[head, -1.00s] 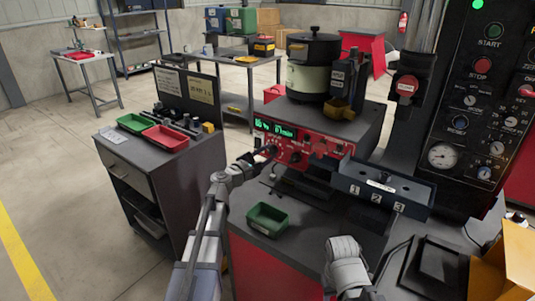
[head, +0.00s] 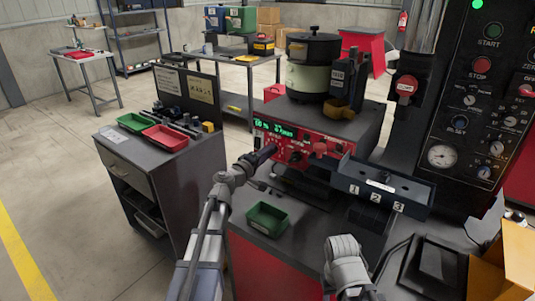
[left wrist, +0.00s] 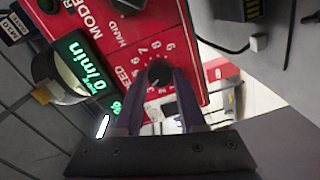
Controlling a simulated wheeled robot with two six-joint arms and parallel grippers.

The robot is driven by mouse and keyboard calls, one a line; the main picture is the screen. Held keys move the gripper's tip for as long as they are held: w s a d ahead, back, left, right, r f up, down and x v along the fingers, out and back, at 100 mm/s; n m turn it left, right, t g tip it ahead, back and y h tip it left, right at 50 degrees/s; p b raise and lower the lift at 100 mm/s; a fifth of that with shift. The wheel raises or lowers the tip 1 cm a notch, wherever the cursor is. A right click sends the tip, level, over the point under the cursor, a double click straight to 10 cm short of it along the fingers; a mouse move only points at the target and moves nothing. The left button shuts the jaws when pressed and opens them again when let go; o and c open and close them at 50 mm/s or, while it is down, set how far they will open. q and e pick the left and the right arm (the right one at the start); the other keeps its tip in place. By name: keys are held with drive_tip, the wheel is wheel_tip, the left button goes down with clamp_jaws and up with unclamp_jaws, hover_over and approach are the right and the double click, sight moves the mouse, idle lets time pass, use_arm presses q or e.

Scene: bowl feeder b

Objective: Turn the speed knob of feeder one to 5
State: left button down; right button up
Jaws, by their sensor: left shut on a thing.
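The feeder's red control panel (head: 300,150) faces me under the bowl, with a lit green display (head: 275,128). My left gripper (head: 268,152) is at the panel's lower left. In the left wrist view the panel (left wrist: 150,28) has a dark round speed knob (left wrist: 159,72) with a printed number scale around it. My left gripper's fingers (left wrist: 160,88) are shut on this knob. The knob's pointer is too dark to read. The wrist view's display (left wrist: 88,65) shows "0/min". My right forearm shows at the bottom of the head view, but its gripper does not.
A three-slot tray (head: 382,187) marked 1, 2, 3 juts out right of the panel. A green bin (head: 267,219) stands below my left gripper. The feeder bowl (head: 312,65) is above. A dark control cabinet (head: 470,110) stands on the right.

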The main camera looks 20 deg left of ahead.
use_arm(q)
drive_tip(key=shift+s+d+m, duration=0.1)
drive_tip(key=shift+m, duration=4)
drive_tip(key=shift+t, duration=0.3)
drive_tip(key=shift+c, duration=2.4)
unclamp_jaws()
drive_tip(key=v, duration=0.7)
drive_tip(key=shift+s, duration=0.4)
